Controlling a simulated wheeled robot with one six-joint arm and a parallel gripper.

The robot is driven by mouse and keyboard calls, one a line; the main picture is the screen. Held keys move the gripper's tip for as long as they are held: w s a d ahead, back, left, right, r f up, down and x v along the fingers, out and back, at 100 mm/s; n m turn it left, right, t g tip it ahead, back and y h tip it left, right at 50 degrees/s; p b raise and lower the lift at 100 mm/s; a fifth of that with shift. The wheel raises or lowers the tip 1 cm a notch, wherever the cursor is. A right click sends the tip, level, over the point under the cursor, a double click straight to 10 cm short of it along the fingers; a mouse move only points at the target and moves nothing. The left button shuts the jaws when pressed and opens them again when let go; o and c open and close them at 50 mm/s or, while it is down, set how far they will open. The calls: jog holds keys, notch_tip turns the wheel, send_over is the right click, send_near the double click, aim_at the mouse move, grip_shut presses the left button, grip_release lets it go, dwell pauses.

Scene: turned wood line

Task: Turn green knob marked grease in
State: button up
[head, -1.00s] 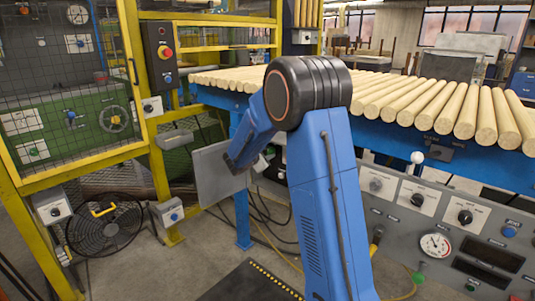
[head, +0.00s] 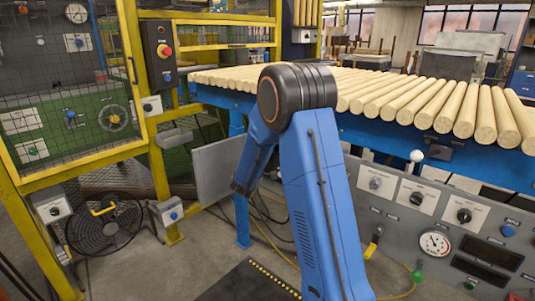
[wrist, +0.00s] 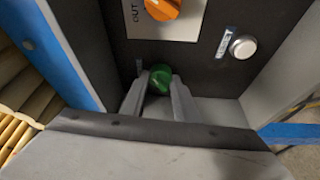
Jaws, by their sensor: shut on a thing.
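A green knob (wrist: 160,76) sits low on a dark panel (wrist: 120,45) in the wrist view. My gripper (wrist: 158,88) has a finger on each side of it and is shut on it. The fingers hide part of the knob, and I cannot read a grease mark beside it. In the head view my gripper is hidden behind my blue arm, and I cannot make out this knob there.
Above the green knob are an orange knob (wrist: 163,8) on a white plate lettered OUT and a silvery round button (wrist: 242,46). A blue-framed table of turned rods (head: 440,105) stands right.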

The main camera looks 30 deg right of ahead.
jog(key=m, duration=0.1)
jog(key=m+h, duration=0.1)
jog(key=m, duration=0.3)
jog(key=shift+f+t+h, duration=0.25)
jog(key=shift+t+h, duration=0.05)
dwell(0.4)
jog(key=o, duration=1.1)
jog(key=shift+c, duration=0.2)
jog(key=v, duration=1.7)
jog(key=shift+a, duration=0.15)
jog(key=shift+f, duration=0.1)
jog(key=shift+a, duration=0.1)
